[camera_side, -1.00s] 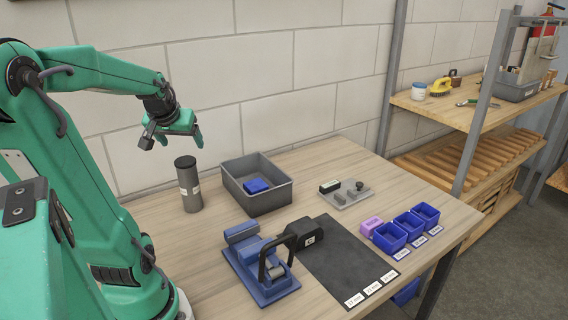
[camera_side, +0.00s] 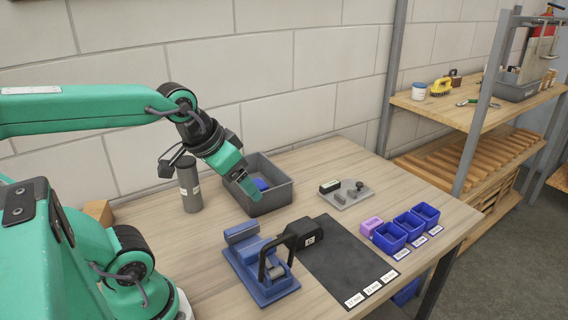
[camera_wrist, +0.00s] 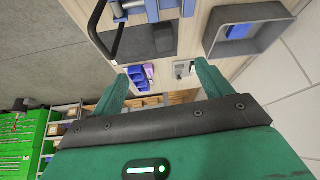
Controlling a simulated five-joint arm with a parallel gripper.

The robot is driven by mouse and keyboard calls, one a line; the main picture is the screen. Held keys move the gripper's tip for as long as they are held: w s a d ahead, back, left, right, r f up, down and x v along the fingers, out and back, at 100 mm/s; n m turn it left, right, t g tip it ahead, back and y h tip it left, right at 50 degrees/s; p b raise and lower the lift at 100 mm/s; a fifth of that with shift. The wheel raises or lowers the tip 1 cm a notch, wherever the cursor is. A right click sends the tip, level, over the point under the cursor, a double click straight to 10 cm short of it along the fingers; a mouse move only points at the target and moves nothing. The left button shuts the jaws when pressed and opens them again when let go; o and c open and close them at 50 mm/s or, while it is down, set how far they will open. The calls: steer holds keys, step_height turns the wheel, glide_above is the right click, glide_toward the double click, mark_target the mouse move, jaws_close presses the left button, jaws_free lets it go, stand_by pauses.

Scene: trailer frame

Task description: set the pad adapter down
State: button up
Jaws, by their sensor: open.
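My gripper (camera_side: 243,185) is over the left side of the grey bin (camera_side: 282,200), tilted downward. In the wrist view its two green fingers (camera_wrist: 160,85) stand apart with nothing held between them. A blue block (camera_side: 260,184) lies inside the bin, partly hidden by my gripper; it also shows in the wrist view (camera_wrist: 239,31). I cannot tell which object is the pad adapter. Several small dark and grey parts lie on a light grey plate (camera_side: 350,200) right of the bin.
A dark cylinder (camera_side: 189,188) stands left of the bin. A blue clamp fixture (camera_side: 265,288) with a black handle sits in front. A black mat (camera_side: 345,262) with labels, a pink block (camera_side: 371,227) and blue bins (camera_side: 389,238) lie to the right.

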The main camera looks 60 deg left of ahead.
steer(key=shift+s+d+f+m+h, duration=0.15)
steer(key=shift+s+d+m, duration=0.15)
steer(key=shift+d, duration=0.35)
steer(key=shift+s+d+r+m+h, duration=0.15)
steer(key=shift+s+d+m, duration=0.15)
steer(key=shift+d, duration=0.35)
steer(key=shift+f, duration=0.1)
